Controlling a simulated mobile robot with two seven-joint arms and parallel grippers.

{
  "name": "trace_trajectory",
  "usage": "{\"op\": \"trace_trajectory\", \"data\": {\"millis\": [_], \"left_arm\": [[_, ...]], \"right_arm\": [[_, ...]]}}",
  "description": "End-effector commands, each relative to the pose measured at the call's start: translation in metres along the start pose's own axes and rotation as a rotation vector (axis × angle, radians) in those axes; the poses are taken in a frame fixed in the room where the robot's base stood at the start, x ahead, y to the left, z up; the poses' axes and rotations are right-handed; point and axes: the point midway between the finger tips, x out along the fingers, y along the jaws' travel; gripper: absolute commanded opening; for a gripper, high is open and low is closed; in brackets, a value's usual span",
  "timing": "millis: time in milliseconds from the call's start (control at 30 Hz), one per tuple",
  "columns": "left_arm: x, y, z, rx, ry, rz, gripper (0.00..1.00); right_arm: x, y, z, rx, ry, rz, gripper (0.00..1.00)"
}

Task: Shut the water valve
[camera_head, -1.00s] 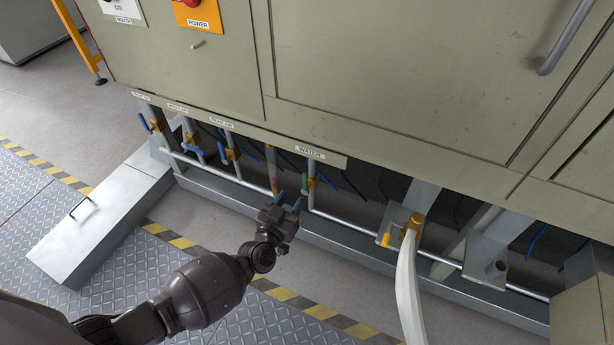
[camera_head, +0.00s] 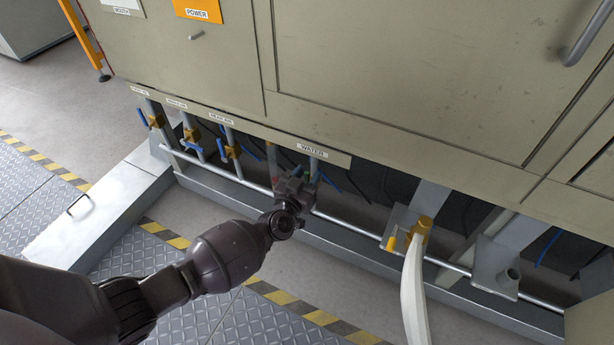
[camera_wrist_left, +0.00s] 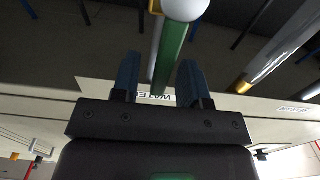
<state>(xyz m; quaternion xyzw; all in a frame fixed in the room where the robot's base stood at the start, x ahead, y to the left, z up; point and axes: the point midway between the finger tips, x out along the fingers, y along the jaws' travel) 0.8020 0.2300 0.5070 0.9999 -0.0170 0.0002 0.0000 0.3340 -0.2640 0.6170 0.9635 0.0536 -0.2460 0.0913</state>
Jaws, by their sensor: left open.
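The water valve's green handle (camera_wrist_left: 171,55) shows in the left wrist view as a bar with a white round end at the top. It lies between the two blue fingers of my left gripper (camera_wrist_left: 158,80), which is open. In the head view my left gripper (camera_head: 301,178) is at the valve under the WATER label (camera_head: 312,150) and hides most of it. I cannot tell whether the fingers touch the handle. My right gripper is not in view.
Other valves with blue handles (camera_head: 232,152) stand in a row to the left, under the furnace panel (camera_head: 400,110). A horizontal pipe (camera_head: 345,222) runs low behind the gripper. A yellow fitting with a pale hose (camera_head: 413,295) is to the right.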

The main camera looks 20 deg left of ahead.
Motion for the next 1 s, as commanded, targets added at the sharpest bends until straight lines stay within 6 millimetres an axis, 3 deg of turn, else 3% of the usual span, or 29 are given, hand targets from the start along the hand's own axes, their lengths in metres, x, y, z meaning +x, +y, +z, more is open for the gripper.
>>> {"op": "trace_trajectory", "data": {"millis": [67,333,733,1000], "left_arm": [[0.0,0.0,0.0,0.0,0.0,0.0,0.39],[0.0,0.0,0.0,0.0,0.0,0.0,0.0],[0.0,0.002,-0.001,0.018,0.001,0.0,0.0],[0.001,0.011,-0.004,0.144,0.003,0.0,0.0]], "right_arm": [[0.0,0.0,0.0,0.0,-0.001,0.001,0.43],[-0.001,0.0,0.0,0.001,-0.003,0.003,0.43],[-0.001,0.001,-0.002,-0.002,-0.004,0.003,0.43],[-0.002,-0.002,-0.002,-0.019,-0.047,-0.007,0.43]]}}
